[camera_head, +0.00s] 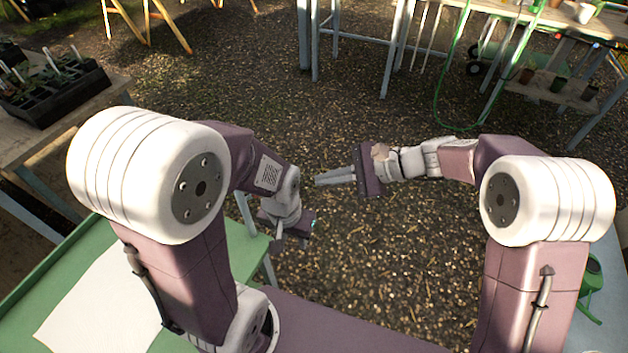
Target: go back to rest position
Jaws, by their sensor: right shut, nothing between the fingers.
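My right gripper (335,177) reaches in from the right and points left. Its two fingers lie together with nothing between them, over the gravel ground. My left gripper (289,236) hangs lower, at the end of my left arm, close to the right edge of the green table. It points downward and is seen mostly from above and behind. Its fingers are small and partly hidden, so I cannot tell how far apart they are.
A green table (238,250) with a white sheet (95,305) stands at lower left. A wooden table at left bears black plant trays (50,88). A bench with pots and a green hose (440,85) stand at upper right. The gravel (400,260) between is open.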

